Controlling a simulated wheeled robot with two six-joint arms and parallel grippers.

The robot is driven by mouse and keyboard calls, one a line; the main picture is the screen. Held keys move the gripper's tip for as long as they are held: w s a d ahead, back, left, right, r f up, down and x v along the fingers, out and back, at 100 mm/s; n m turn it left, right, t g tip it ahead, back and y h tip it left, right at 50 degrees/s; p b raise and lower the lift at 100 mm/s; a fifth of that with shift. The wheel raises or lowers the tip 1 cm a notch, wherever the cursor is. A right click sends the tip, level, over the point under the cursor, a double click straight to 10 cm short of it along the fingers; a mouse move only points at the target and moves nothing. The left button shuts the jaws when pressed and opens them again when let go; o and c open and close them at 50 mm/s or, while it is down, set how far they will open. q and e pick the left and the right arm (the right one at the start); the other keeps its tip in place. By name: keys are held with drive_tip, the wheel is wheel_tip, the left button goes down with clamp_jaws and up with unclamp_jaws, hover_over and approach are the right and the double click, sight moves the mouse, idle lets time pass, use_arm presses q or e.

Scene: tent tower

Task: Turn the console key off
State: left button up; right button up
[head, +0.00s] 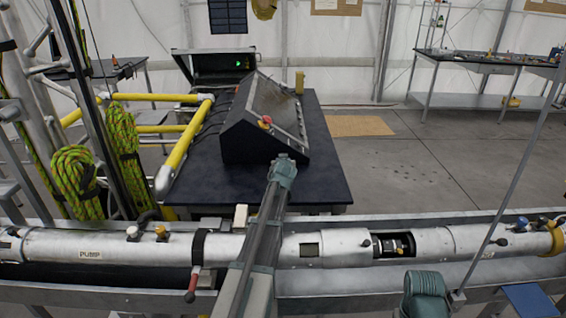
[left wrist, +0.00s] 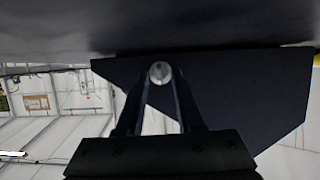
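The black console (head: 240,140) stands on a dark table in the middle of the head view, with a red knob (head: 265,121) on its sloping top. My left arm reaches from the bottom centre to the console's near lower edge, and its fingers are hidden there. In the left wrist view the console's dark body (left wrist: 235,95) fills much of the middle. The fingers of my left gripper (left wrist: 161,82) stand a little apart, one on each side of a small round silver piece (left wrist: 160,71), perhaps the key. Whether they touch it is unclear.
The dark table (head: 325,180) has bare room right of the console. A long white pipe (head: 330,247) runs across the front on a rail. Yellow pipes (head: 183,150) and green ropes (head: 75,185) are at left. A workbench (head: 485,62) stands at back right.

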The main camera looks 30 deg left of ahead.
use_arm(q)
drive_tip(key=shift+s+r, duration=0.1)
drive_tip(key=p+v, duration=0.5)
drive_tip(key=v, duration=0.7)
drive_tip(key=shift+s+d+r, duration=0.1)
drive_tip(key=shift+s+d, duration=0.05)
drive_tip(key=shift+s, duration=0.2)
drive_tip(key=shift+s+d+r, duration=0.1)
drive_tip(key=shift+s+d, duration=0.15)
drive_tip(key=shift+s, duration=0.1)
